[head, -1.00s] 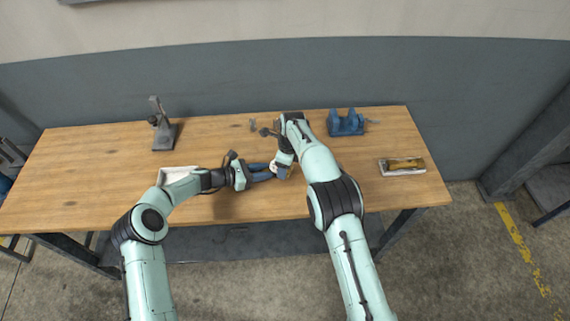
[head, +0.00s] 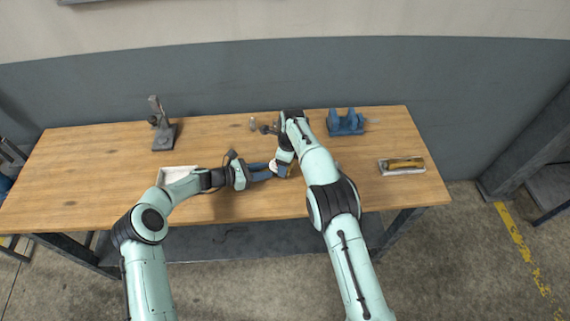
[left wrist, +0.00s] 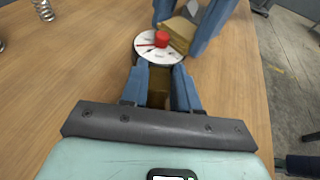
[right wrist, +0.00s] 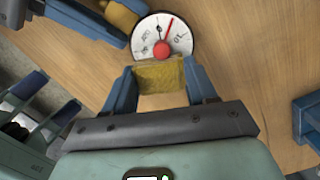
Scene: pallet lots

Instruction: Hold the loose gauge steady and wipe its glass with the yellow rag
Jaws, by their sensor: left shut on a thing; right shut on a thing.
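The loose gauge has a round white dial with a red hub and red needle. It shows in the left wrist view (left wrist: 148,50) and the right wrist view (right wrist: 150,32), and small in the head view (head: 277,169). My left gripper (left wrist: 160,78) is shut on the gauge's brass-coloured lower part, below the dial. My right gripper (right wrist: 161,78) is shut on the folded yellow rag (right wrist: 162,76). The rag lies at the dial's edge and overlaps part of it in the left wrist view; firm contact cannot be told.
A white tray (head: 171,176) lies beside my left forearm. A dark lever stand (head: 164,136) is at the back left. A blue cradle (head: 345,124) is at the back right, and a tray with a yellowish item (head: 402,165) near the right end.

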